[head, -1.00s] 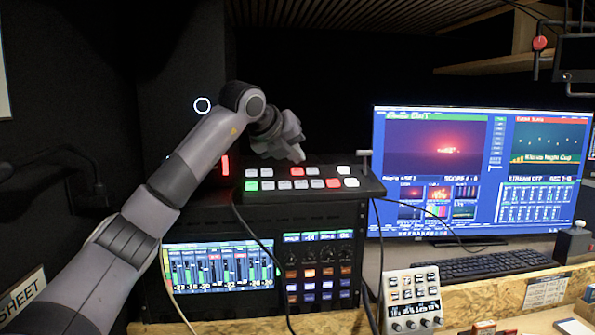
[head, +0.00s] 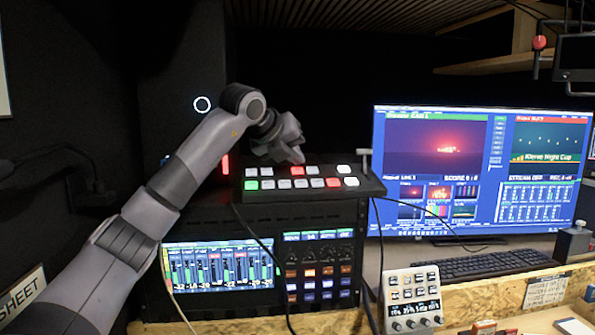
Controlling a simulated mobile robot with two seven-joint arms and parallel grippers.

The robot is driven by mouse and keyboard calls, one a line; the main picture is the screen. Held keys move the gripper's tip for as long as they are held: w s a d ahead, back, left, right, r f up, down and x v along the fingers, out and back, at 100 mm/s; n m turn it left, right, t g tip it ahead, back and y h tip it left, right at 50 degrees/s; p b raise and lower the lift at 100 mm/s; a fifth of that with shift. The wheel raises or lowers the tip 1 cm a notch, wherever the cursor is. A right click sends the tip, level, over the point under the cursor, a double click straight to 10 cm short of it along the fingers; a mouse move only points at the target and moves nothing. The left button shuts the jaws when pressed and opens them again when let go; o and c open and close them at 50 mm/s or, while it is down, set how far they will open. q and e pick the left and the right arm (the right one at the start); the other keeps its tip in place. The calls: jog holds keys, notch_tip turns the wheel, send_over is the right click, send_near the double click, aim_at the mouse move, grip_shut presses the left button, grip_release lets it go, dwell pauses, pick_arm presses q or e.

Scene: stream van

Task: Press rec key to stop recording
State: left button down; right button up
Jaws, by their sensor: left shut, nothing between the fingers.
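The switcher panel (head: 312,195) is a dark sloped box on top of the equipment rack, with two rows of lit keys. The back row has a red key (head: 297,171) among white ones. The front row has a green key (head: 251,185) at the left, white keys, and another red key (head: 333,182). No label on these keys is readable, so I cannot tell which is the rec key. My left gripper (head: 299,159) is shut and empty, tips pointing down just above or behind the back-row red key. I cannot tell whether it touches. My right gripper is out of view.
A monitor (head: 443,216) stands right of the panel, showing "STREAM OFF" and a REC readout too small to read. A keyboard (head: 497,263) lies before it. Below the panel are a meter screen (head: 219,268) and a small white keypad (head: 411,298). Cables hang across the rack front.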

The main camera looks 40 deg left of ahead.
pick_arm(q)
jog(key=shift+a+f, duration=0.1)
jog(key=shift+f, duration=0.4)
dwell(0.7)
jog(key=shift+r, duration=0.15)
jog(key=shift+r+p, duration=0.55)
jog(key=shift+r, duration=0.15)
jog(key=r+p, duration=0.1)
jog(key=d+r+p, duration=0.1)
jog(key=r, duration=0.1)
jog(key=s+r+p, duration=0.1)
jog(key=p, duration=0.1)
jog(key=shift+d+r, duration=0.15)
jog(key=shift+r, duration=0.25)
dwell(0.6)
jog(key=shift+w, duration=0.1)
